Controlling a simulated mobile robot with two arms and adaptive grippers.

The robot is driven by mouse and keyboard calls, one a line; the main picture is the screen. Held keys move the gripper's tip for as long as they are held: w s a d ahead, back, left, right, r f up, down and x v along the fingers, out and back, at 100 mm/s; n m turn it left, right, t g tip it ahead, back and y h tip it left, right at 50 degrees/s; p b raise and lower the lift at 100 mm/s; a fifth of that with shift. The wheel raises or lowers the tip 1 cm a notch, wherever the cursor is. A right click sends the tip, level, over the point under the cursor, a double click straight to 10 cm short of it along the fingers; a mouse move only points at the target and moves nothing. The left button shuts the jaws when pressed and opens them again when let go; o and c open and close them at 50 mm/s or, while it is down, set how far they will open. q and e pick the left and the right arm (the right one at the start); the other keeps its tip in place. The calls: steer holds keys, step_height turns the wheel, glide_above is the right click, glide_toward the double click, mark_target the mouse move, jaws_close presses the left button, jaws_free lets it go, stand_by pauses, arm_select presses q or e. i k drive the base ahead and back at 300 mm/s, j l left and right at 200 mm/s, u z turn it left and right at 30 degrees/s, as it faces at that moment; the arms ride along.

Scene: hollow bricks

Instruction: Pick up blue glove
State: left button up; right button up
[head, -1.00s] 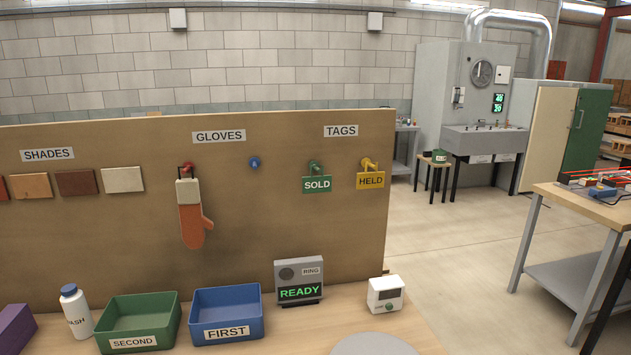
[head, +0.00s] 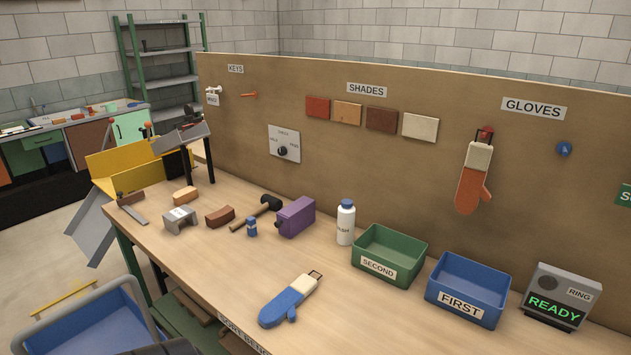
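The blue glove (head: 287,302) lies flat on the wooden bench near its front edge. It has a white cuff with a dark hanging loop at its upper right end, and its thumb points toward the front. Nothing touches it. A red glove (head: 474,178) with a white cuff hangs from a red peg under the GLOVES label. The blue peg (head: 564,149) to its right is empty. Neither of my grippers shows in the head view.
Behind the blue glove stand a white bottle (head: 345,222), the green SECOND bin (head: 389,256) and the blue FIRST bin (head: 467,289). A purple box (head: 296,217), a hammer (head: 256,213) and several blocks lie further left. The bench (head: 215,260) around the glove is clear.

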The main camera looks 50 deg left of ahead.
mark_target(283, 305)
steer(key=u, duration=1.8)
steer(key=i+j+z, duration=0.15)
steer(key=z, duration=0.15)
steer(key=i+j+z, duration=0.1)
steer(key=j+z, duration=0.2)
steer(key=j, duration=0.1)
